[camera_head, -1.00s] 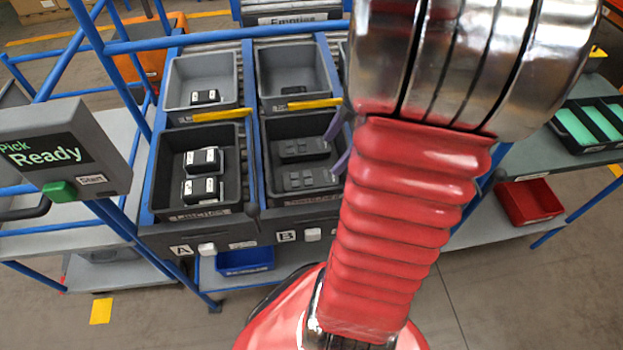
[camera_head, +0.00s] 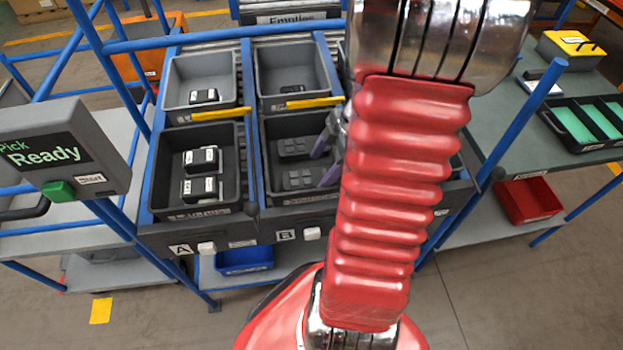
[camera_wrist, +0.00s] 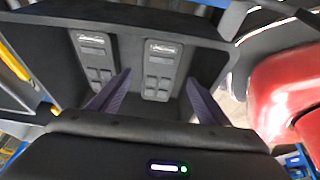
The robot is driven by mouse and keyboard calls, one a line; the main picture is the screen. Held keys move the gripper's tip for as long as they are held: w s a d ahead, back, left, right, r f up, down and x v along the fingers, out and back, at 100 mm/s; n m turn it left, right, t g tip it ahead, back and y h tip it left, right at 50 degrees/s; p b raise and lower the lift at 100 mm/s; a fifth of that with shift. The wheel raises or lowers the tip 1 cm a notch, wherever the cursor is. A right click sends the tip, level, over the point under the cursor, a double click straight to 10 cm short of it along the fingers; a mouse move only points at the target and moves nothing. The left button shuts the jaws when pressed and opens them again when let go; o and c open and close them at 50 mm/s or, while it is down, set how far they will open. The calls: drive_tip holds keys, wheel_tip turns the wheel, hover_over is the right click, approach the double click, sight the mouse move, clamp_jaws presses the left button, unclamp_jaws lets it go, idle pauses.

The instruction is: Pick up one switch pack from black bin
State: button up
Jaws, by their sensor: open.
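The black bin (camera_head: 268,160) in lane B holds two dark switch packs, a rear one (camera_head: 295,147) and a front one (camera_head: 299,179). Both lie flat, apart from each other. My gripper (camera_head: 327,160) is open at the right side of this bin in the head view, its purple fingers reaching in; my arm hides the bin's right part. In the wrist view my gripper's fingertips (camera_wrist: 159,77) stand either side of the right-hand pack (camera_wrist: 161,70). The left-hand pack (camera_wrist: 97,58) lies outside the left finger. I cannot tell whether the fingers touch the pack.
The neighbouring lane A bin (camera_head: 160,185) holds two black-and-white boxes. Grey bins with yellow front strips stand behind both. Blue rack posts and a Pick Ready panel (camera_head: 50,150) stand at left. A bench with a green-slotted tray (camera_head: 590,125) is at right.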

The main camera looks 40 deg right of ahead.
sight(314, 177)
drive_tip(key=shift+x, duration=2.75)
drive_tip(key=shift+c, duration=0.6)
drive_tip(key=c, duration=1.1)
wheel_tip(314, 177, up, 18)
